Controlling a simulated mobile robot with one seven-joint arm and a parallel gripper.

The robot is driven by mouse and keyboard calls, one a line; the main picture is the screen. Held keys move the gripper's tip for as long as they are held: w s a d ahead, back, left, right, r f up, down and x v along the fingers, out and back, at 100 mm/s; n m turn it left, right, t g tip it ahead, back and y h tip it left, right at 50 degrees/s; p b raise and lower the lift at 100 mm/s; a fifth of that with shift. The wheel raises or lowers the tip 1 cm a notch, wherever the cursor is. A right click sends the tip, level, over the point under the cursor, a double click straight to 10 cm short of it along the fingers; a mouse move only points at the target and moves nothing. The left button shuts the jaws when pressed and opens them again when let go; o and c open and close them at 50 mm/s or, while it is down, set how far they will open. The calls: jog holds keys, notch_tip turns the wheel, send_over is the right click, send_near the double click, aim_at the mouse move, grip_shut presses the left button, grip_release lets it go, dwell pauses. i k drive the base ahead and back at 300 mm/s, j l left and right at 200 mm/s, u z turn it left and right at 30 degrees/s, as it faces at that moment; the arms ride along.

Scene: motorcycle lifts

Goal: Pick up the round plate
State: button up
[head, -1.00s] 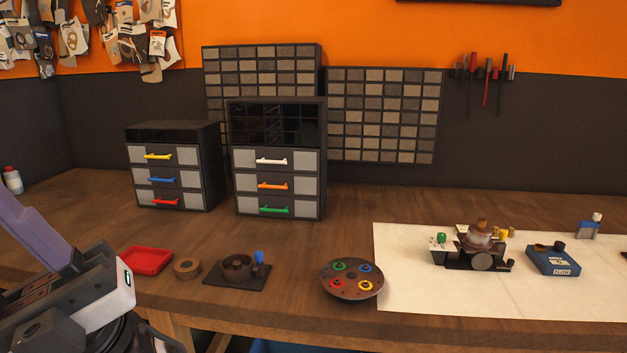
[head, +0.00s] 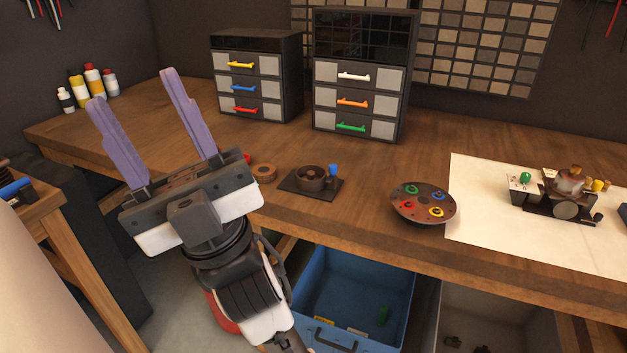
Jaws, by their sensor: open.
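The round plate (head: 424,217) is a dark brown disc near the front edge of the workbench. It carries green, blue, red and yellow ring-like pieces, and its right side is at the edge of a white sheet. My gripper (head: 140,88) is at the left, with two purple fingers spread wide apart and nothing between them. It is well to the left of the plate and touches nothing that I can see. The gripper's body hides most of the red tray on the bench.
A dark base with a round cup (head: 312,182) and a brown ring (head: 264,172) lie left of the plate. Two drawer cabinets (head: 358,90) stand behind. A carburetor-like part (head: 567,190) sits on the white sheet (head: 480,215). A blue bin (head: 350,300) is below the bench edge.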

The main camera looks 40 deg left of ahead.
aim_at(311, 175)
jog(key=i+j+u, duration=0.1)
jog(key=u, duration=0.25)
jog(key=i+u, duration=0.2)
jog(key=u, duration=0.15)
jog(key=i+u, duration=0.15)
jog(key=u, duration=0.2)
